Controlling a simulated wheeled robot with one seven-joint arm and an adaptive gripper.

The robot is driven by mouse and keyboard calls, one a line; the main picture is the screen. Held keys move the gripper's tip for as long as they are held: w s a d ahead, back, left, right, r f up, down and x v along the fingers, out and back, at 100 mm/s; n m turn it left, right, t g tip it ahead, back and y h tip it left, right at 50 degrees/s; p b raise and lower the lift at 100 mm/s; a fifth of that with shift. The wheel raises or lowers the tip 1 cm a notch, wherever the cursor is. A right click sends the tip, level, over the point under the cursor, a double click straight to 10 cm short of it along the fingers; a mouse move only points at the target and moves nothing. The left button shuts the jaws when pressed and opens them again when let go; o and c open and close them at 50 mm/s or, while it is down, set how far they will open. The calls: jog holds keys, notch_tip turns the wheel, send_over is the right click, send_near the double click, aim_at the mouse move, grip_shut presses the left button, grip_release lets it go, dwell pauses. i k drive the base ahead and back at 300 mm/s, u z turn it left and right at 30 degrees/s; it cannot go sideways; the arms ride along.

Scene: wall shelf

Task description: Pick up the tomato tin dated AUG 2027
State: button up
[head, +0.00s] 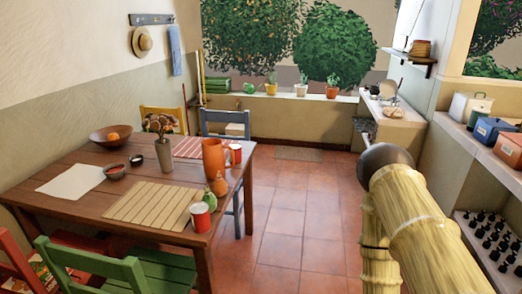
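A red and white tin (200,217) stands upright on the wooden table (140,163), close to its near right corner. A second red and white tin (236,155) stands farther back near the table's right edge, partly behind an orange jug (214,158). Both are too small for me to read any date, so I cannot tell which is dated AUG 2027. My gripper is not in view.
Gourd-like objects (219,184) stand between the jug and the near tin. A vase of flowers (164,152), bowls and mats share the table. A green chair (100,265) and a blue chair (229,125) flank it. Tiled floor (290,222) right of the table is clear.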

aim_at(237, 147)
jog(key=z, duration=0.35)
jog(key=i, duration=1.45)
jog(key=u, duration=0.75)
